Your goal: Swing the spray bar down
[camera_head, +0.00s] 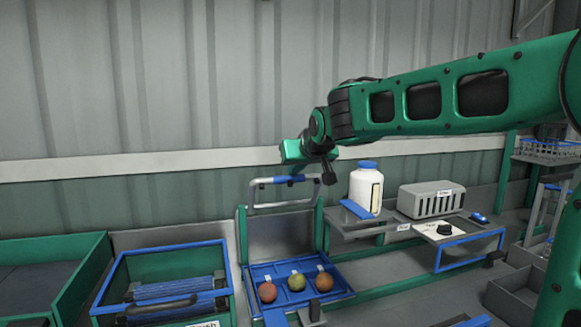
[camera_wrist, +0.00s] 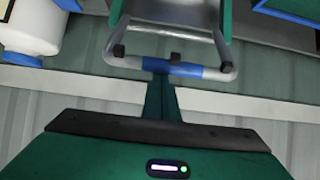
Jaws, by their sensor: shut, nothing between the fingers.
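The spray bar is a silver tube frame with a blue grip (camera_head: 280,180) on its top rail. It stands raised above the blue tray (camera_head: 318,305) at the middle of the head view. In the wrist view the blue grip (camera_wrist: 185,70) crosses the upper middle, with dark clips on the rail. My gripper (camera_head: 296,172) is above the rail, its narrow shut fingers (camera_wrist: 160,92) reaching to the left part of the blue grip. They are at or very near the grip; I cannot tell whether they touch. Nothing is held.
Three tomatoes (camera_head: 297,283) sit in the blue tray. A blue-framed bin (camera_head: 228,265) stands left. To the right are a white jar with a blue lid (camera_head: 366,188), a grey vented box (camera_head: 430,201) and a low shelf. A ribbed wall stands close behind.

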